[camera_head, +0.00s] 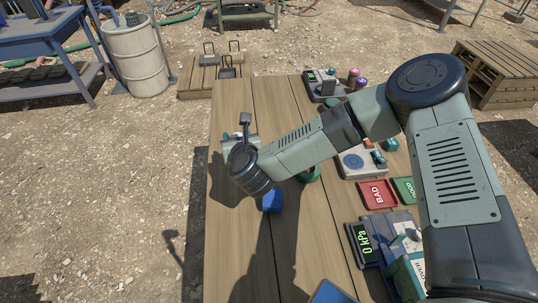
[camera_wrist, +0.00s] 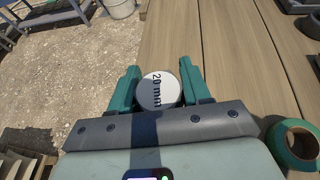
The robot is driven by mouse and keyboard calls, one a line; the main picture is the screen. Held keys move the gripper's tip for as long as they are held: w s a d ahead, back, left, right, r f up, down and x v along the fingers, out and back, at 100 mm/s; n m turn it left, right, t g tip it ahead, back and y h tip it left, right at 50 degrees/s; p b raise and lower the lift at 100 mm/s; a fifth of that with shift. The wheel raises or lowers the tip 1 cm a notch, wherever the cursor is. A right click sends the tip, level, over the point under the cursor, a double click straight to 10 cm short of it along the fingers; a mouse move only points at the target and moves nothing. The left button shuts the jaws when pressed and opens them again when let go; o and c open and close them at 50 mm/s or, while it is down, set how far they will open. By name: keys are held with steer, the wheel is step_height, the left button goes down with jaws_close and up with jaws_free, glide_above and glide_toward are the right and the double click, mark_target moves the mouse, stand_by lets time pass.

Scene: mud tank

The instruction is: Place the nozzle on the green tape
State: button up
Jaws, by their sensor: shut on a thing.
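My gripper (camera_wrist: 159,82) has two teal fingers, shut on a round piece with a white face marked "20 mm" (camera_wrist: 158,92), which appears to be the nozzle. The wrist view looks onto that face, so the rest of its body is hidden. The green tape (camera_wrist: 292,145) is a roll with a tan core, lying on the table to the right of my gripper in the wrist view. In the head view the green tape (camera_head: 311,175) shows only partly behind my arm.
The wooden table (camera_head: 235,110) has clear boards on its left side. A blue block (camera_head: 271,201) stands near my wrist. To the right are a red BAD tray (camera_head: 377,195), a green GOOD tray (camera_head: 405,189) and a gauge reading 0 kPa (camera_head: 363,243).

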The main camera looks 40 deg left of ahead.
steer(key=w+d+r+m+t, duration=0.1)
steer(key=w+d+r, duration=0.1)
steer(key=w+d, duration=0.45)
steer(key=m+h, duration=0.1)
steer(key=h, duration=0.1)
glide_above(307, 170)
steer(key=w+a, duration=0.2)
steer(key=shift+t, duration=0.3)
steer(key=f, duration=0.4)
steer(key=shift+w+d+f, duration=0.1)
steer(key=shift+w+d, duration=0.05)
steer(key=shift+d, duration=0.05)
steer(key=shift+f, duration=2.15)
steer(key=shift+f, duration=0.15)
steer(key=o, duration=1.1)
